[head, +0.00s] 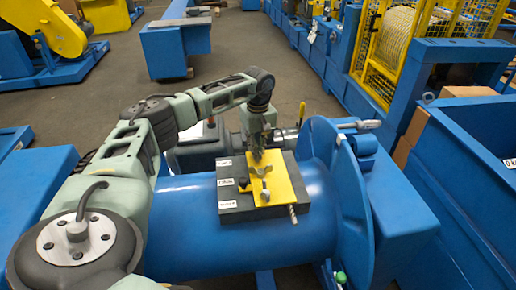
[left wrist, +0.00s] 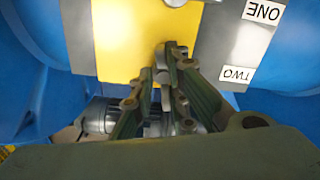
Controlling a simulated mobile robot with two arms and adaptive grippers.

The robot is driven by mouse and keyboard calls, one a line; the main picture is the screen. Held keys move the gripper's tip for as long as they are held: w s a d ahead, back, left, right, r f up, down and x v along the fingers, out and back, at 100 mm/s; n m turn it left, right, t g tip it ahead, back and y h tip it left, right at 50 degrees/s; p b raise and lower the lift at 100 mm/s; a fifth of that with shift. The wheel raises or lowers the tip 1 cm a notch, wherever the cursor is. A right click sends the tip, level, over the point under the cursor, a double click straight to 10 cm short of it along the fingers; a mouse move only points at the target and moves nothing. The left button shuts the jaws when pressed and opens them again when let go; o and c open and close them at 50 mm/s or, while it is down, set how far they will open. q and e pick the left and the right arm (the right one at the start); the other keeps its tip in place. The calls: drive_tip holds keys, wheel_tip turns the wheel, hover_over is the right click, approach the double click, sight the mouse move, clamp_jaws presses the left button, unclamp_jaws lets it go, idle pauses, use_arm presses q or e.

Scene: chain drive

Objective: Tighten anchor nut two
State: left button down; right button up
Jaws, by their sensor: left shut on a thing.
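A yellow plate (head: 285,186) lies on a dark grey block on top of a large blue cylinder; it fills the upper left of the left wrist view (left wrist: 122,42). White labels sit along the block's left edge in the head view; ONE (left wrist: 263,11) and TWO (left wrist: 237,74) read upside down in the left wrist view. My left gripper (head: 257,153) points down at the plate's far end, beside the TWO label. Its fingers (left wrist: 166,62) are shut on a small grey part there, apparently anchor nut two, mostly hidden between them. My right gripper is out of view.
A metal rod (head: 293,214) sticks out at the plate's near end. A blue round flange (head: 342,200) rises to the right. Grey machinery lies behind the cylinder.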

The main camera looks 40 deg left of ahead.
use_arm(q)
drive_tip(key=m, duration=0.6)
drive_tip(key=shift+s+a, duration=0.2)
drive_tip(key=m, duration=0.4)
drive_tip(key=shift+a+r+b, duration=0.1)
drive_tip(key=shift+r+b, duration=0.05)
drive_tip(key=shift+b, duration=0.25)
drive_tip(key=shift+r+m, duration=0.1)
drive_tip(key=shift+m, duration=0.5)
drive_tip(key=shift+w, duration=0.1)
drive_tip(key=c, duration=2)
unclamp_jaws()
drive_tip(key=shift+a, duration=0.1)
drive_tip(key=shift+o, duration=0.7)
drive_tip(key=shift+s, duration=0.2)
wheel_tip(320, 180, up, 12)
drive_tip(key=shift+s, duration=0.15)
